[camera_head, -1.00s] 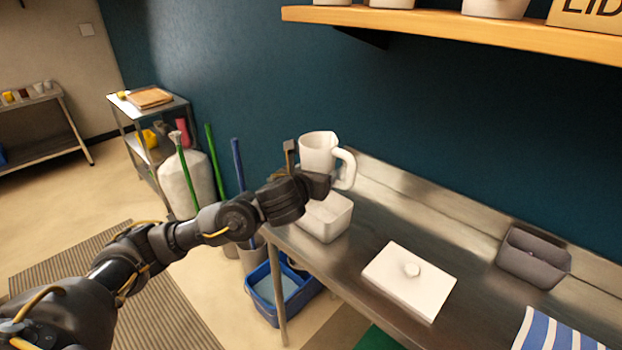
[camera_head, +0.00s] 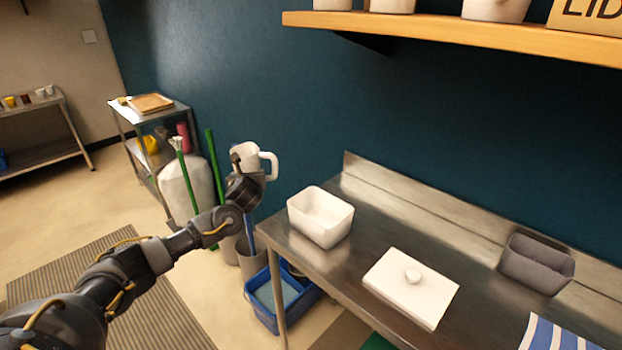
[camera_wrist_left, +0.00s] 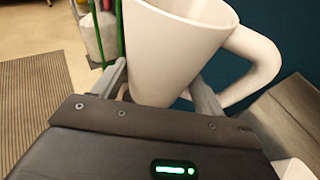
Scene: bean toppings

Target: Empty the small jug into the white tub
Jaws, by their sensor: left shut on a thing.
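The small white jug (camera_head: 246,158) is held by my left gripper (camera_head: 240,170), left of the steel counter and above the floor. In the left wrist view the jug (camera_wrist_left: 170,50) sits between the two fingers of the left gripper (camera_wrist_left: 160,90), close to upright, its handle to the right. Its contents do not show. The white tub (camera_head: 320,218) stands open on the left end of the counter, and its visible inside looks empty. The jug is apart from the tub, to its upper left. My right gripper is not in view.
A white lid (camera_head: 410,287) with a knob lies on the counter (camera_head: 375,225), right of the tub. A grey bin (camera_head: 537,264) and a striped cloth (camera_head: 556,334) are farther right. A blue bucket (camera_head: 284,300) stands on the floor. A wooden shelf (camera_head: 450,35) hangs above.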

